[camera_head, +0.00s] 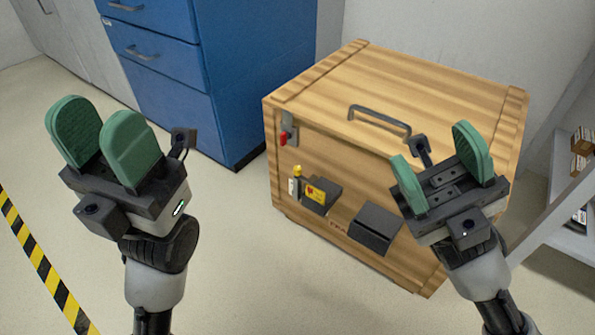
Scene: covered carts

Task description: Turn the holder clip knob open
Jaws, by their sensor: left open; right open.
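A striped wooden crate (330,150) stands on the floor, with fittings on its front face. A small grey clip with a red part (284,138) sits near the upper left of that face. Below it is a small yellow-topped piece (297,171), beside a dark holder with a yellow label (317,195). I cannot tell for certain which of these is the holder clip knob. My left gripper (102,130) is open and empty, well left of the crate. My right gripper (440,165) is open and empty, in front of the crate's right part, and hides some of it.
A dark box (375,228) is on the crate's front face. A dark handle (380,119) is on its lid. A blue drawer cabinet (225,70) stands behind left, a grey shelf (560,190) at right. The floor left of the crate is clear.

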